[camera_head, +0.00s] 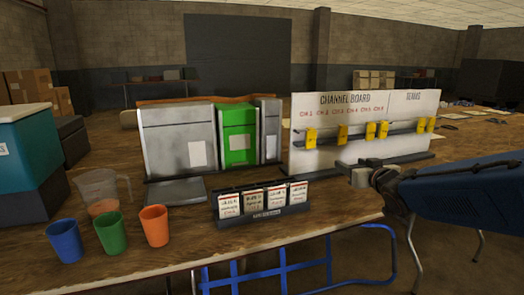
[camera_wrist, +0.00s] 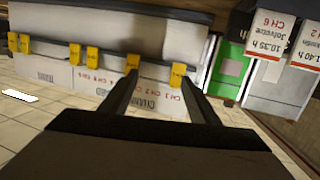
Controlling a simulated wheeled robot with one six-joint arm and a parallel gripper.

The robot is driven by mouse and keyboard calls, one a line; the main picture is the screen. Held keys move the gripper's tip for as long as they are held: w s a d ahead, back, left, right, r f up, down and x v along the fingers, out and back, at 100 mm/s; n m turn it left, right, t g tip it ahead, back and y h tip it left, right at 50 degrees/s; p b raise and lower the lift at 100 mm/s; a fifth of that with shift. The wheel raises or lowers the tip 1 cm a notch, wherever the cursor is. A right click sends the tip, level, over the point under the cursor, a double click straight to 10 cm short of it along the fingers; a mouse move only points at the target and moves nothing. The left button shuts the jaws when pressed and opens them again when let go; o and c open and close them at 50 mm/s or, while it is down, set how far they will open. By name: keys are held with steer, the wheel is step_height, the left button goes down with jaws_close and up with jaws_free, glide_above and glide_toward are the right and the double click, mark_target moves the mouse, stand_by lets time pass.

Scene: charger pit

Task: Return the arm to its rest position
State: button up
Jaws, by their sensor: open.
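My gripper (camera_head: 352,171) is at the end of my blue arm, which reaches in from the right in the head view. It is in front of the channel board (camera_head: 306,150), over the right end of the wooden table. In the wrist view my gripper (camera_wrist: 158,79) has its two dark fingers spread, with nothing visible between them. The channel board shows upside down beyond the fingers. Yellow tags (camera_wrist: 178,74) hang on its rail, and I cannot tell their exact distance from the fingertips.
A card rack (camera_head: 265,217) with several white cards stands at the table's front edge. Blue (camera_head: 65,241), green (camera_head: 111,233) and orange (camera_head: 154,226) cups and a clear jug (camera_head: 103,190) are at the left. Grey and green units (camera_head: 237,137) stand behind.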

steer(key=s+f+g, duration=0.3)
steer(key=s+f, duration=0.2)
steer(key=s, duration=0.7)
steer(key=s+a+f+m+g+h, duration=0.1)
steer(key=s+f+g, duration=0.3)
steer(key=s, duration=0.8)
steer(key=s+f+g, duration=0.4)
steer(key=s+f, duration=0.2)
steer(key=s, duration=0.6)
steer(key=shift+a+f+m+h, duration=0.2)
steer(key=shift+a+m+h, duration=0.1)
steer(key=shift+a, duration=0.1)
steer(key=shift+d, duration=0.1)
